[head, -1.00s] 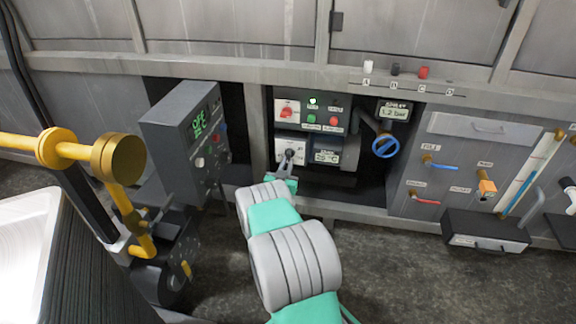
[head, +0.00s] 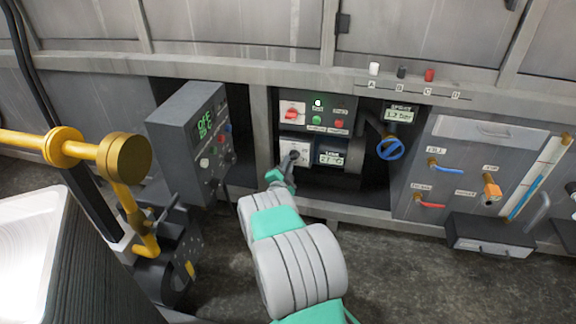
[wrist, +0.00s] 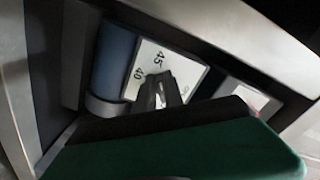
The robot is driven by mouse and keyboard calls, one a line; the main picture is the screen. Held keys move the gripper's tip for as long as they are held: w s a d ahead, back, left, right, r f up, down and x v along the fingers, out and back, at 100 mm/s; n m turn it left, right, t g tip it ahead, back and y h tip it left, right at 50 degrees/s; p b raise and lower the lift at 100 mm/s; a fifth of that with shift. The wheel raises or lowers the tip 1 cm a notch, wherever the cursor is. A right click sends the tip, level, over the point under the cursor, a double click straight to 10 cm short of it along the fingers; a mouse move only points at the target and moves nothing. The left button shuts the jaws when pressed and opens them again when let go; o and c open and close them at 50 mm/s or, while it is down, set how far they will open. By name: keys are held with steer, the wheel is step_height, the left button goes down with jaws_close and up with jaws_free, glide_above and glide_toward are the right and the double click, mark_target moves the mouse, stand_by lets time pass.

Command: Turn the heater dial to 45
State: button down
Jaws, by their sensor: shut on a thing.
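The heater dial (head: 294,156) is a small dark knob on a white plate in the recessed control panel. My gripper (head: 289,166) reaches it from below and is shut on it. The display (head: 330,157) right of the dial reads about 27 °C.
A red switch (head: 292,113) and lit buttons sit above the dial. A blue valve wheel (head: 390,149) is to the right. A grey control box (head: 190,140) reading OFF stands to the left. The recess frame edges are close around my gripper in the wrist view.

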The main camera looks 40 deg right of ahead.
steer(key=shift+s+d+m, duration=0.1)
steer(key=shift+s+m, duration=0.05)
steer(key=shift+m, duration=0.45)
steer(key=c, duration=1.7)
jaws_free()
steer(key=shift+d, duration=0.1)
steer(key=shift+o, duration=1.3)
steer(key=shift+a, duration=0.2)
steer(key=p+v, duration=0.2)
steer(key=v, duration=0.5)
steer(key=shift+s+a, duration=0.15)
steer(key=shift+a, duration=0.2)
